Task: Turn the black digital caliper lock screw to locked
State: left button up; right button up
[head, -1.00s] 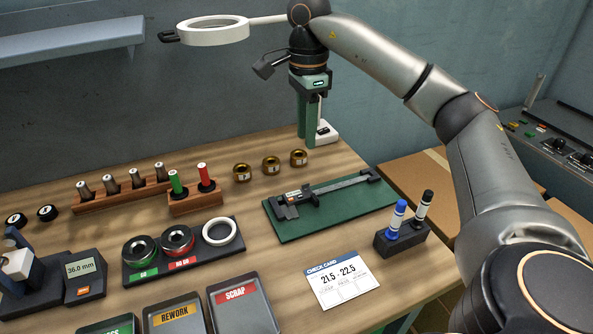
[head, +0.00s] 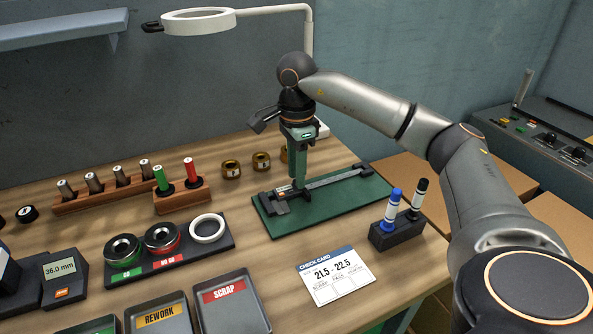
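The digital caliper (head: 338,179) lies on a green mat (head: 322,210) in the head view, with its dark slider and jaws at the left end and its beam running to the upper right. My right gripper (head: 298,184) points down with its green fingers over the slider end of the caliper. The fingertips are at or just above the caliper; contact cannot be told. The fingers overlap in this view, so their opening is unclear. The lock screw is not visible, and the gripper covers part of the slider. My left gripper is not in view.
A holder with blue and black markers (head: 397,233) stands right of the mat. A check card (head: 337,274) lies in front. Ring gauges on a dark tray (head: 170,257), a wooden pin rack (head: 182,201) and brass rings (head: 261,162) are nearby. A magnifier lamp (head: 199,22) hangs above.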

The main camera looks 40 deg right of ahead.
jog(key=shift+c, duration=0.3)
grip_shut()
dwell(1.0)
